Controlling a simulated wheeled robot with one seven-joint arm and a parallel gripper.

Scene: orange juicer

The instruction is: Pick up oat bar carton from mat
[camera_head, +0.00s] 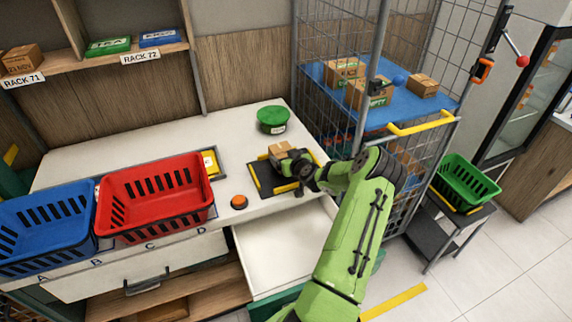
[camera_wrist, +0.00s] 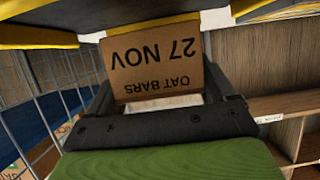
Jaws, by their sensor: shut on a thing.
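The oat bar carton (camera_head: 279,149) is a small brown box at the back of the dark mat with yellow edges (camera_head: 262,177) on the white counter. In the wrist view the carton (camera_wrist: 156,62) shows its label, OAT BARS 27 NOV, upside down. My gripper (camera_head: 288,162) reaches in from the right, low over the mat, and is shut on the carton. Its fingers also show on either side of the carton in the wrist view (camera_wrist: 158,90). The gripper hides part of the carton, and I cannot tell whether the carton touches the mat.
A green round tub (camera_head: 272,120) stands behind the mat. An orange button (camera_head: 239,202) sits to its left, with red (camera_head: 155,205) and blue (camera_head: 45,228) baskets beyond. An open drawer (camera_head: 285,250) juts out in front. A wire cage (camera_head: 345,30) rises at the back right.

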